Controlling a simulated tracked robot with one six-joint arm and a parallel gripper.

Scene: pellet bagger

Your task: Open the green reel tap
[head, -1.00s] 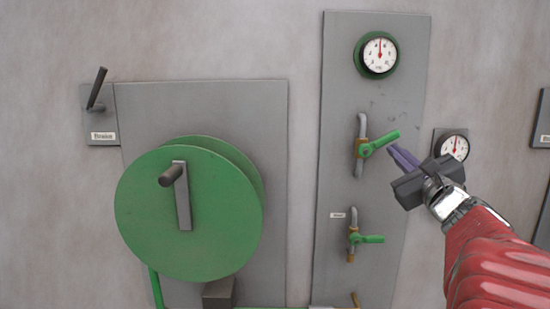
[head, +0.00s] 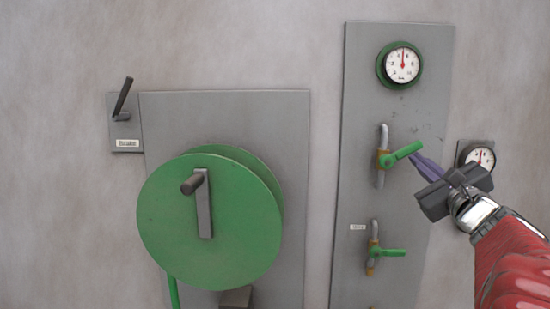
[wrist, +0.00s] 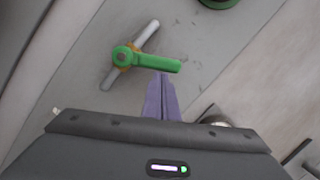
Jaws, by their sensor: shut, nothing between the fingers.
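Two taps with green levers are on the tall grey panel at right; I cannot tell from the pictures which is the reel tap. The upper tap (head: 402,153) has its lever slanting up to the right, across a grey pipe with a brass body. It also shows in the wrist view (wrist: 150,64). The lower tap (head: 388,252) has its lever pointing right, nearly level, with a small unreadable label beside it. My gripper (head: 413,157) is shut and empty. Its purple fingertips (wrist: 161,76) are just below the upper lever's outer end; I cannot tell if they touch.
A large green reel (head: 210,225) with a crank handle is on a grey plate at left. A labelled lever switch (head: 123,100) is at its upper left. A green-rimmed gauge (head: 402,63) sits above the taps. Another gauge (head: 481,157) is behind my gripper.

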